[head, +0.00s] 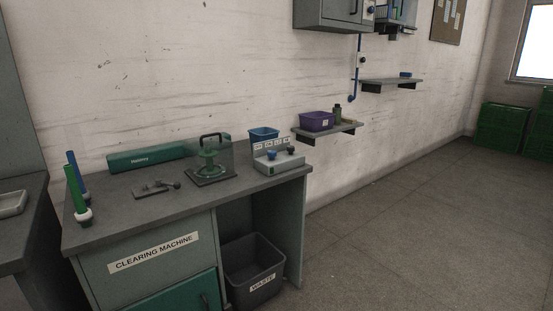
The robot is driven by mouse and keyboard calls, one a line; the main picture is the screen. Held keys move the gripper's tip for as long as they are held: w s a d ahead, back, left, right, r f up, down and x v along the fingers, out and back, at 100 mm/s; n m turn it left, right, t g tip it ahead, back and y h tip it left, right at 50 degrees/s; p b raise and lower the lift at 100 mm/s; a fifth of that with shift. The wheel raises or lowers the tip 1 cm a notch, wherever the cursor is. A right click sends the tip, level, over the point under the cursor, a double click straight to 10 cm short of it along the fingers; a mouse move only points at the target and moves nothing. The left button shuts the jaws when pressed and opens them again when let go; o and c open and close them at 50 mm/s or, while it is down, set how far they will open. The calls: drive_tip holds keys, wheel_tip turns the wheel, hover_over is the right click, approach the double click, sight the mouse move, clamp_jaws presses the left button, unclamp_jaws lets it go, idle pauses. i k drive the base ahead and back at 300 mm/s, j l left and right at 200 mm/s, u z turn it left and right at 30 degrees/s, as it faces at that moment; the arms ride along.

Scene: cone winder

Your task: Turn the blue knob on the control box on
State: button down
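A small light-grey control box (278,166) stands near the right end of the bench top. On it sit a blue knob (271,155) at the left and a black knob (291,150) at the right. Small white labels line its raised back; their text is too small to read. Which way the blue knob points is too small to tell. Another small blue knob-like part (371,9) shows beside the grey wall cabinet at the top. My gripper is not in view.
The grey bench (130,208), labelled "CLEARING MACHINE", also carries a caged green device (209,160), a blue bin (264,133) and blue and green cones at the left. A dark waste bin (256,270) stands under it. Wall shelves are beyond. The floor at right is clear.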

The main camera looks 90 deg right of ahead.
sight(271, 154)
drive_tip(key=k+l+z, duration=0.1)
drive_tip(key=l, duration=0.6)
drive_tip(key=k+l+z, duration=0.1)
drive_tip(key=k+l, duration=0.15)
drive_tip(key=l, duration=0.45)
drive_tip(key=k+l+z, duration=0.1)
drive_tip(key=l, duration=0.6)
drive_tip(key=k+l+z, duration=0.1)
drive_tip(key=l, duration=0.65)
drive_tip(key=k+l+z, duration=0.1)
drive_tip(key=l, duration=0.6)
